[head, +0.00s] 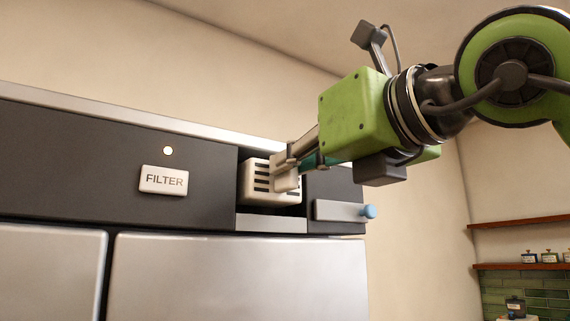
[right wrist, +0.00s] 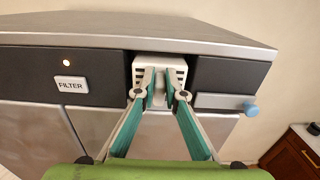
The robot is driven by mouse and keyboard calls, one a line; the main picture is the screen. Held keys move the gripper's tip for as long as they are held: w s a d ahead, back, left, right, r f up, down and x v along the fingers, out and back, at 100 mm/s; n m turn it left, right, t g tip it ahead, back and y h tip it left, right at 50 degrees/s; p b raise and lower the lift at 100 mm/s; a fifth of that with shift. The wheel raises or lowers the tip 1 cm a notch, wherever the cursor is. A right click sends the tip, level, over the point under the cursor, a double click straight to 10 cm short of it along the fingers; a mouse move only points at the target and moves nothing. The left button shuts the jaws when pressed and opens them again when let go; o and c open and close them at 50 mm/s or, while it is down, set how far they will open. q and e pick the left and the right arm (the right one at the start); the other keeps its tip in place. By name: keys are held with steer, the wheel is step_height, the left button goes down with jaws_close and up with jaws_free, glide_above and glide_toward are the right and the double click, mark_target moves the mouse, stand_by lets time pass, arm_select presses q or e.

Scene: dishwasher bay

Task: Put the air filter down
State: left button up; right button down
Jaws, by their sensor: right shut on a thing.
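The air filter (head: 256,184) is a cream-white box with dark slots in its front. It sits in a recess in the dark upper panel of the steel machine, with its front face showing. How deep it is seated I cannot tell. My right gripper (head: 286,172) comes in from the right and is shut on the filter's front. In the right wrist view the gripper (right wrist: 159,90) has both fingers close together at the middle of the filter (right wrist: 160,61), hiding part of its face. My left gripper is not in view.
The dark panel (head: 80,155) has a FILTER label (head: 164,180) and a lit lamp (head: 168,151) left of the recess. A silver bar with a blue knob (head: 369,212) sticks out to the right. Shelves (head: 520,266) with small jars stand far right.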

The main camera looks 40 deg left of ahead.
mark_target(277, 179)
steer(key=shift+r+p+x, duration=0.25)
steer(key=shift+p+x, duration=0.2)
steer(key=shift+x, duration=0.7)
steer(key=shift+w+a+f, duration=0.1)
steer(key=shift+a+f, duration=0.1)
steer(key=shift+f, duration=0.3)
steer(key=shift+a+f, duration=0.2)
steer(key=shift+f, duration=0.35)
steer(key=shift+d, duration=0.5)
steer(key=shift+a+f+b, duration=0.1)
steer(key=shift+b, duration=0.2)
steer(key=c, duration=2.1)
jaws_free()
steer(key=shift+a, duration=0.2)
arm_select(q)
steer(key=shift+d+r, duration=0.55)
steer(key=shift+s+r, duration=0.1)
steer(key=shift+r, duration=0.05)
arm_select(e)
steer(key=shift+d, duration=0.25)
